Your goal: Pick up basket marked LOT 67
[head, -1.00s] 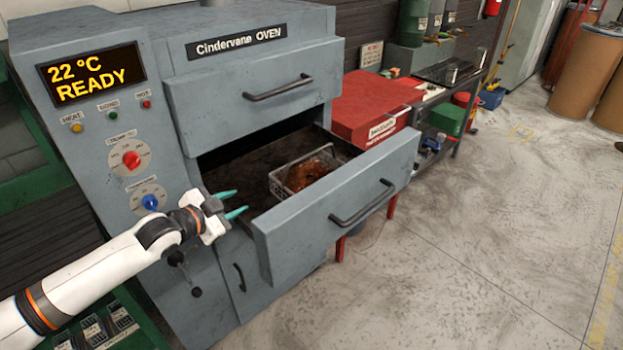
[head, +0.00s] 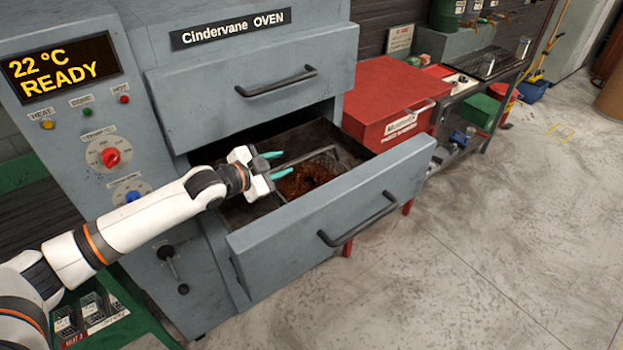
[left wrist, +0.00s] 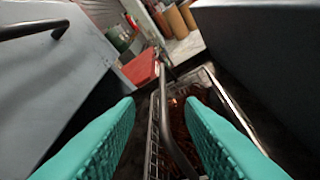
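A wire basket (head: 339,163) with brown-orange coiled parts (head: 305,178) in it sits inside the open oven drawer. No lot marking on it can be read. My left gripper (head: 277,164) is open, with its teal fingers apart at the basket's left end. In the left wrist view the basket's bar handle (left wrist: 174,130) runs between the two open fingers (left wrist: 160,130), and I cannot tell whether they touch it. My right gripper is not in view.
The drawer front (head: 330,200) with its bar handle stands out from the oven. A closed upper drawer (head: 255,85) is above. A red box (head: 390,105) stands right of the oven. Small baskets (head: 95,308) sit on a green rack at lower left. Floor at right is clear.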

